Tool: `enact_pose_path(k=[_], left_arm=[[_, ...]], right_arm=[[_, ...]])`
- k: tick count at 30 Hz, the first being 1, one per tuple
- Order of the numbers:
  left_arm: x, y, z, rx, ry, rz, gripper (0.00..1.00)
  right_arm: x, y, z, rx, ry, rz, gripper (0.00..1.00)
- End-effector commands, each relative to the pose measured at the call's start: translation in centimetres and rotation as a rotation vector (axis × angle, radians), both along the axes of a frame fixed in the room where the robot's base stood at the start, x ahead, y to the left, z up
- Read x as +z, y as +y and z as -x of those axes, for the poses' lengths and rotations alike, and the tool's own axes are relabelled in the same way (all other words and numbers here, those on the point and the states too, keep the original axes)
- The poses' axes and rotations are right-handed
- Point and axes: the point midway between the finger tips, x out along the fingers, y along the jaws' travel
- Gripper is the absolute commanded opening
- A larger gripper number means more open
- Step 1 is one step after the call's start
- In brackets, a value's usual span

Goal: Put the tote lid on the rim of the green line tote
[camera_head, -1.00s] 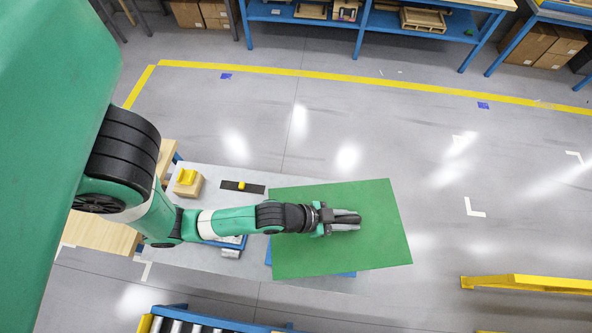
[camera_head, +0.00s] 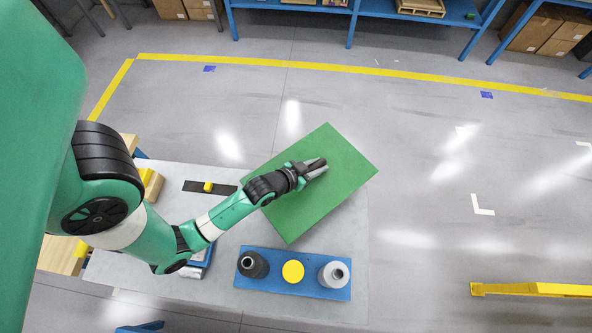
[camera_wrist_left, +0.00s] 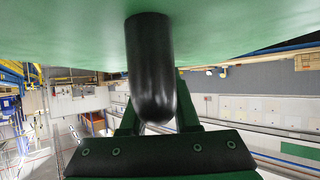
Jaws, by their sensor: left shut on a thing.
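The tote lid (camera_head: 300,215) is a flat green panel, turned at an angle over the right back part of the grey table in the head view. My left gripper (camera_head: 315,168) is above it and shut on its black handle. In the wrist view the rounded black handle (camera_wrist_left: 152,65) stands between the fingers, against the green lid face (camera_wrist_left: 235,35). I cannot make out the green line tote; whatever is directly beneath the lid is hidden. My right gripper is not in view.
A blue tray (camera_head: 245,287) with a black part (camera_head: 253,265), a yellow disc (camera_head: 293,271) and a grey part (camera_head: 333,275) lies at the table's front. A dark strip with a yellow piece (camera_head: 208,187) lies left of the lid. Open floor lies right, before a yellow rail (camera_head: 530,289).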

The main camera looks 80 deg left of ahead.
Motion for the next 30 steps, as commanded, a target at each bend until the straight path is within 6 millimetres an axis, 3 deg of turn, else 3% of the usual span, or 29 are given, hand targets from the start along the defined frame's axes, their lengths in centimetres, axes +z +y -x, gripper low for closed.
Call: enact_pose_path(k=[1,4,11,16,29,30], left_arm=[[-1.7,0.0,0.0,0.0,0.004,0.001,0.0],[-3.7,0.0,0.0,0.0,0.003,0.001,0.0],[-4.9,0.0,0.0,-0.001,-0.001,-0.001,0.0],[-7.8,0.0,0.0,-0.001,0.002,0.001,0.0],[-8.7,0.0,0.0,-0.001,-0.001,-0.001,0.0],[-8.6,-0.1,0.0,-0.001,0.001,0.0,0.35]], right_arm=[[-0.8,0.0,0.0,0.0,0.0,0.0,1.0],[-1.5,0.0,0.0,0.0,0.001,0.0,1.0],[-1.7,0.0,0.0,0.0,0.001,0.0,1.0],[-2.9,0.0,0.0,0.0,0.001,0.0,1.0],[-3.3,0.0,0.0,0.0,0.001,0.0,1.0],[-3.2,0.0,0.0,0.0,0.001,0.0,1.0]])
